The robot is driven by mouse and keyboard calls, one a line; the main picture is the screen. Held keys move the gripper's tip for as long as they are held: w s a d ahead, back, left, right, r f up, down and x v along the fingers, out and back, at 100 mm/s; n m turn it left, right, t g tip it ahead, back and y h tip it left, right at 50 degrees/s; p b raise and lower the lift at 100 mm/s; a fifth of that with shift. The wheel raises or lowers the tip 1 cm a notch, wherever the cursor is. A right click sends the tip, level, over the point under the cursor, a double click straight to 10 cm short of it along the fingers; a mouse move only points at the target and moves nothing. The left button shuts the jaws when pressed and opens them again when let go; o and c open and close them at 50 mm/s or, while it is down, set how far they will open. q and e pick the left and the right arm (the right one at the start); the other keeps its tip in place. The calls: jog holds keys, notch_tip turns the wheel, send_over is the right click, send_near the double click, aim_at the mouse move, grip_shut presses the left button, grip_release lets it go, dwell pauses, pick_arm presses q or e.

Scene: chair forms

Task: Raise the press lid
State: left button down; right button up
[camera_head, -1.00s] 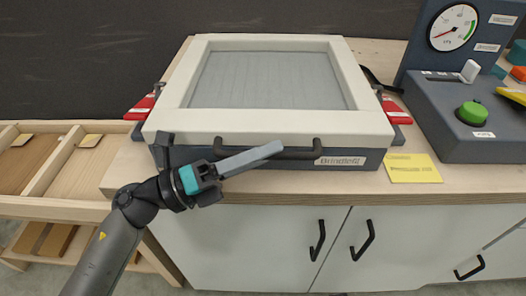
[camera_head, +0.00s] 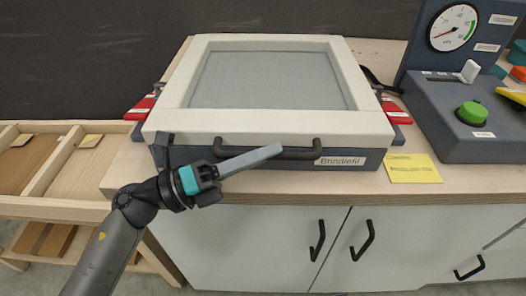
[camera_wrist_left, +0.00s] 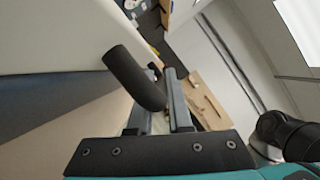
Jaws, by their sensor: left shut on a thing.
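The press lid (camera_head: 270,122) has a wide cream frame around a grey panel and lies flat, down on the dark press body (camera_head: 372,163). Its black bar handle (camera_head: 303,154) runs along the front edge. My left gripper (camera_head: 276,151) reaches in from the left in front of the lid and is shut on the handle. In the left wrist view, the handle (camera_wrist_left: 135,75) runs down to my left gripper fingers (camera_wrist_left: 162,72). The exact contact is partly hidden by the fingers. My right gripper is not in view.
Red latches (camera_head: 142,107) flank the press. At right stand a control box with a green button (camera_head: 472,113) and a round gauge (camera_head: 453,27). A yellow note (camera_head: 412,168) lies on the bench front. Wooden trays (camera_head: 60,165) stand left; cabinet handles (camera_head: 362,240) stick out below.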

pick_arm(q)
jog(key=shift+r, duration=0.1)
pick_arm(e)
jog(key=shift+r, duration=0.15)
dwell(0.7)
